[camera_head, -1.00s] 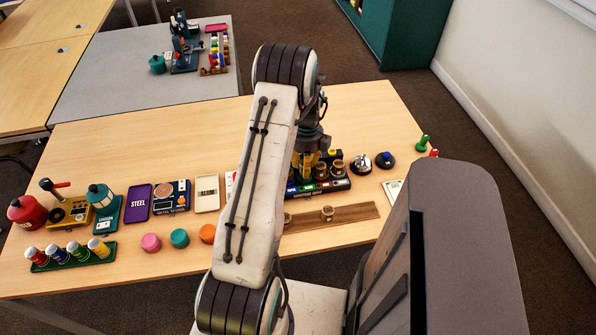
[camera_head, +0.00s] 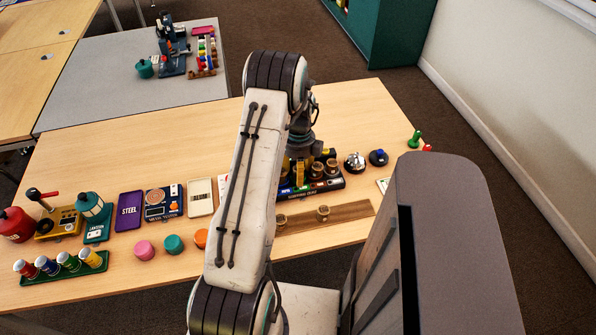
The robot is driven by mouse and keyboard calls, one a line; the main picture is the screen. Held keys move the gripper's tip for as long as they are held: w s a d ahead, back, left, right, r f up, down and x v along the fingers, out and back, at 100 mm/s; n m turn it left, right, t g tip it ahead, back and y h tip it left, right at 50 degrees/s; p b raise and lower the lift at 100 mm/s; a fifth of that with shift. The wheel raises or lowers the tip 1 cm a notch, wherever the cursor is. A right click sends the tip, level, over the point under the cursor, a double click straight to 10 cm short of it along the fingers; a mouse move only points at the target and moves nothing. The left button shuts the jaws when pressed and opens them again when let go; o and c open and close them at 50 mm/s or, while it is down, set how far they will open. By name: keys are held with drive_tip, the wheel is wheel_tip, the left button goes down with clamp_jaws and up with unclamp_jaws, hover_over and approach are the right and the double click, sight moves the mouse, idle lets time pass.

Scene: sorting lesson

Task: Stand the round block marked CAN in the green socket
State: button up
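My gripper (camera_head: 298,172) points down over a dark sorting tray (camera_head: 312,190), partly behind my own arm. Its fingers are too small and covered to show whether they hold anything. Round wooden blocks (camera_head: 317,171) stand in the tray just right of my gripper. A wooden rail (camera_head: 350,211) in front of the tray carries two more small round pieces, one of them here (camera_head: 323,213). I cannot read CAN on any block. Small coloured patches line the tray's front; I cannot make out the green socket.
Right of the tray stand a silver bell (camera_head: 354,162) and a blue-topped button (camera_head: 378,157). Bare tabletop lies behind the tray.

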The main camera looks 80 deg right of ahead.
drive_tip(key=r, duration=0.9)
drive_tip(key=shift+d+r, duration=0.15)
drive_tip(key=shift+d, duration=0.2)
drive_tip(key=shift+w+d+r+b, duration=0.1)
drive_tip(key=shift+r+b, duration=0.55)
drive_tip(key=shift+r, duration=0.85)
